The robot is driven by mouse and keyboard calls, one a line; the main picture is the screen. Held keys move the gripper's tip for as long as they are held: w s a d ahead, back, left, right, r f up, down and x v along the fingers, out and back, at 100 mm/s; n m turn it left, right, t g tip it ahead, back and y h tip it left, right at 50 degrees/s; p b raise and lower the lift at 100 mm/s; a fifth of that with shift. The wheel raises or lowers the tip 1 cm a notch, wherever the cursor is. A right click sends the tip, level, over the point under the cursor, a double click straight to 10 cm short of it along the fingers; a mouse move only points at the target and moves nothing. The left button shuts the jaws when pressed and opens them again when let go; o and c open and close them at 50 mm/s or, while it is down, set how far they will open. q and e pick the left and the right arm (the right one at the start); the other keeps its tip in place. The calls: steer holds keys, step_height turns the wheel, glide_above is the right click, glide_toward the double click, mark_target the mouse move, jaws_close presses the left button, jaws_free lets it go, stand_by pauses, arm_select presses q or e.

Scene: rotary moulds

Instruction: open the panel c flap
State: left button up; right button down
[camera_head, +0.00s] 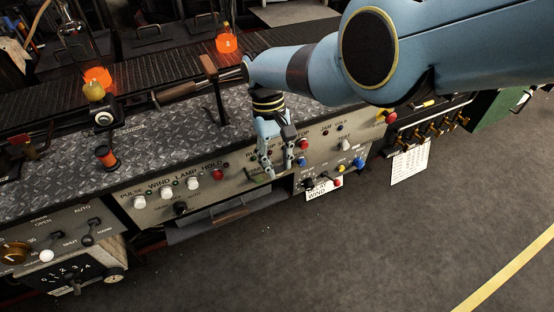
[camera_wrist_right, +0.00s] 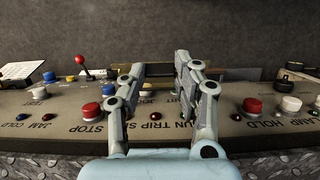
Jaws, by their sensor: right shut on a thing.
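My right gripper (camera_head: 277,170) reaches down in front of the middle control panel (camera_head: 150,215), at its lower edge. In the right wrist view, its two fingers (camera_wrist_right: 160,72) stand apart around a dark bar (camera_wrist_right: 160,69) near their tips; it is shut on this bar. I cannot tell whether the bar is part of the flap. A dark plate with a brown wooden strip (camera_head: 229,215) sticks out below the panel, left of the gripper, and looks like a flap. No label "C" is readable. My left gripper is not in view.
White knobs and a red button (camera_head: 218,174) line the panel; another red button (camera_wrist_right: 90,113) is close beside the fingers. Glowing orange pieces (camera_head: 227,43) stand behind, near the conveyor. The floor (camera_head: 330,255) in front is clear.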

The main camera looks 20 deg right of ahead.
steer(key=c, duration=1)
jaws_free()
steer(key=shift+f, duration=0.15)
steer(key=shift+o, duration=0.2)
steer(key=v, duration=1.2)
